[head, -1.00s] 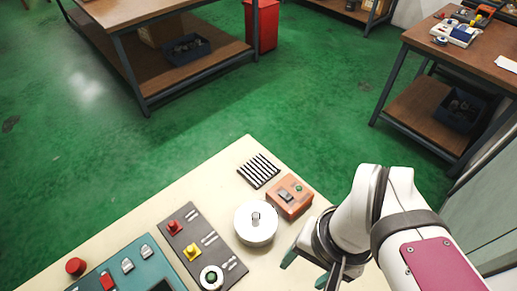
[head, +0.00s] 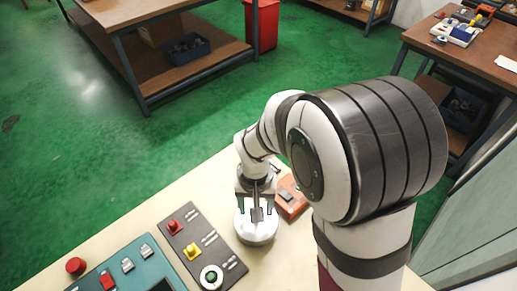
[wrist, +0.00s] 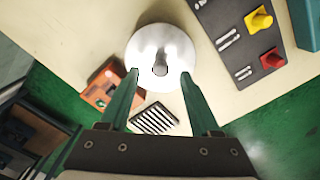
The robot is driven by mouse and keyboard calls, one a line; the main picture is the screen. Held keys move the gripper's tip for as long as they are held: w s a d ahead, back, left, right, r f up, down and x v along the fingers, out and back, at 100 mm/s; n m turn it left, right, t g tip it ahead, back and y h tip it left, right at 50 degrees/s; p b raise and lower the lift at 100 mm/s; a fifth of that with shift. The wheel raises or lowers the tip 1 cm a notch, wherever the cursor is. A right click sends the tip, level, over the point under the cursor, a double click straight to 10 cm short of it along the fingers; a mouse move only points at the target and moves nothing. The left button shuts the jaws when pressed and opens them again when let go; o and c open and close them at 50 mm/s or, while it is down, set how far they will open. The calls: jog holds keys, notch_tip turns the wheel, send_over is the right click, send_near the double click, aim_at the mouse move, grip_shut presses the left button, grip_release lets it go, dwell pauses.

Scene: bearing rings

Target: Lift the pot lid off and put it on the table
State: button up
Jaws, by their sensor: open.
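The white pot lid (wrist: 172,43) is round, with a small grey knob (wrist: 160,64) at its middle. It sits on the pot (head: 254,231) on the cream table (head: 189,200); the pot's body is mostly hidden under the lid. My gripper (wrist: 160,73) is open and empty, its two green fingers apart on either side of the knob in the wrist view. In the head view my gripper (head: 256,209) hangs over the lid, partly covering it. I cannot tell its exact height above the lid.
An orange box (head: 291,199) with a switch stands close beside the pot. A black slotted block (wrist: 154,119) lies behind it. A dark panel with red, yellow and green buttons (head: 202,244) and a teal control box (head: 128,272) lie to the left.

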aim_at(258, 232)
notch_tip(258, 232, down, 3)
jog(key=shift+r, duration=0.15)
grip_shut()
